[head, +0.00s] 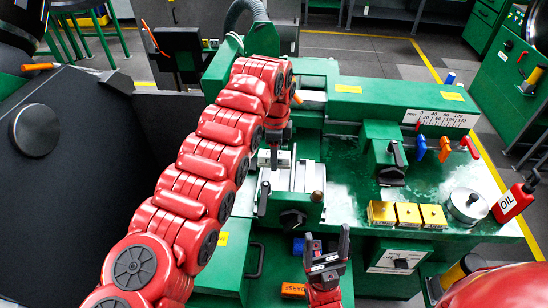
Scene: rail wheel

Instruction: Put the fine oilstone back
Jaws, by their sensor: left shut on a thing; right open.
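My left gripper (275,155) points down over the machine's slide in the head view. It is shut on a small pale grey block (283,159), partly covered by the fingers; no label on it can be read. Whether this is the fine oilstone I cannot tell. My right gripper (327,243) is at the lower middle, fingers up, open and empty. An orange block (293,290) with dark lettering, seemingly "COARSE", lies low in front of the machine, left of my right gripper. A blue item (299,246) is partly hidden behind the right gripper's left finger.
The green machine bed (345,185) carries several yellow blocks (407,214), a round metal pot (466,205) and a red oil bottle (514,200). Coloured levers (444,149) and a black-handled knob (396,158) stick out. A dark panel (85,165) fills the left.

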